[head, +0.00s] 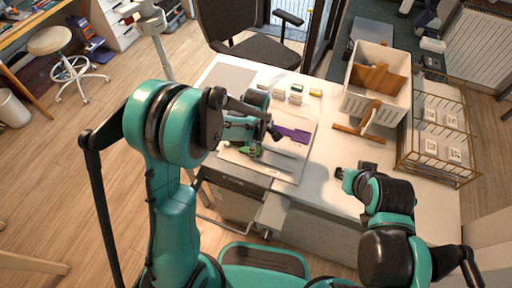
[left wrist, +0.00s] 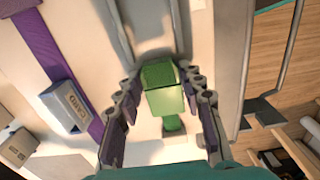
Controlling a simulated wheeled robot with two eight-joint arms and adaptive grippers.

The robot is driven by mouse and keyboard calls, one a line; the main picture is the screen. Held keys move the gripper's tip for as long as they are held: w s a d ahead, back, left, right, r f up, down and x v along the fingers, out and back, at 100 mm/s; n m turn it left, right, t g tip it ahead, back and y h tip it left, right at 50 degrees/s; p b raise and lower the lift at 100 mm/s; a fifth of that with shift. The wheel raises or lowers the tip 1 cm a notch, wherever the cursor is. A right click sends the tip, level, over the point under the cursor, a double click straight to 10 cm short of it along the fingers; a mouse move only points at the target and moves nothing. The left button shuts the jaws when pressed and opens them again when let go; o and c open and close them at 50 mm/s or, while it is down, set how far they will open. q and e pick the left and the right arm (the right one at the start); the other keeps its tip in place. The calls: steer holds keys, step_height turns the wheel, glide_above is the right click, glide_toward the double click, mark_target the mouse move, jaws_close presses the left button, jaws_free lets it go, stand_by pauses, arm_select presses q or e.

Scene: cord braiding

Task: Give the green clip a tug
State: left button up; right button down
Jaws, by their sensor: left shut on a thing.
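The green clip (left wrist: 163,92) is a small block in the middle of the left wrist view, between the two fingers of my left gripper (left wrist: 162,80). The gripper is shut on it.
A purple strap (head: 292,134) lies on the pale board. In the left wrist view a blue-grey clip (left wrist: 62,106) sits by the purple strap (left wrist: 40,42). A white bin (head: 358,106), a wooden stand (head: 360,130) and a wire rack (head: 438,170) are at the right. Small blocks (head: 296,92) lie behind.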

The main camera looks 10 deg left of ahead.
arm_select(q)
steer(key=shift+d, duration=0.1)
stand_by(0.4)
stand_by(0.4)
steer(key=o, duration=1.6)
steer(key=shift+r+p, duration=1.95)
steer(key=shift+r, duration=1.1)
